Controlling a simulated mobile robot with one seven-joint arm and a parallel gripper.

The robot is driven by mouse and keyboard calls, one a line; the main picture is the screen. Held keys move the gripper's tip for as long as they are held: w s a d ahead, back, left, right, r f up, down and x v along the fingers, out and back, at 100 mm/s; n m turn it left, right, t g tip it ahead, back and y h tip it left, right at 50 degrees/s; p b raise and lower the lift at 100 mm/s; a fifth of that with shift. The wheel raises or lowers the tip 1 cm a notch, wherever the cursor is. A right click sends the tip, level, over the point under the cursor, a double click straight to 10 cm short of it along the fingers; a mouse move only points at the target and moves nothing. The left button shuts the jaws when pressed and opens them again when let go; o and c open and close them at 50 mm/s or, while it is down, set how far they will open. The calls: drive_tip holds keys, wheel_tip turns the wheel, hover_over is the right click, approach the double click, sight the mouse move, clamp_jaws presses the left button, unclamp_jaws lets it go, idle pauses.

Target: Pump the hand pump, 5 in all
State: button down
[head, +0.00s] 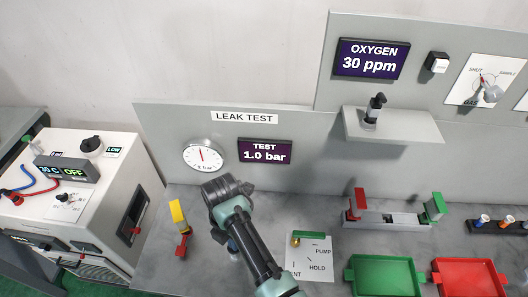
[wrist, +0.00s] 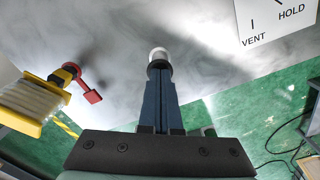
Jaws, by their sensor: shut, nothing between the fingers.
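My gripper (wrist: 158,68) is shut, its blue fingers together and pointing down to the grey bench. A small pale round piece (wrist: 158,53) shows just past the fingertips in the wrist view; it may be part of the hand pump, and I cannot tell whether the fingers touch it. The rest of the pump is not clearly seen; my arm covers that spot in the head view. The valve plate (head: 309,265), marked PUMP, HOLD and VENT, lies to the right. The test display (head: 265,152) reads 1.0 bar beside a round dial (head: 203,157).
A yellow block (head: 177,213) with a red lever (head: 182,245) stands left of my gripper. A green tray (head: 382,275) and a red tray (head: 468,278) lie to the right. A shelf (head: 395,125) juts from the back panel. A white machine (head: 130,165) stands far left.

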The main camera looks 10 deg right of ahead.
drive_tip(key=shift+r, duration=0.1)
drive_tip(key=shift+r+p, duration=2.2)
wheel_tip(320, 180, up, 6)
drive_tip(key=p, duration=0.5)
drive_tip(key=shift+p, duration=0.35)
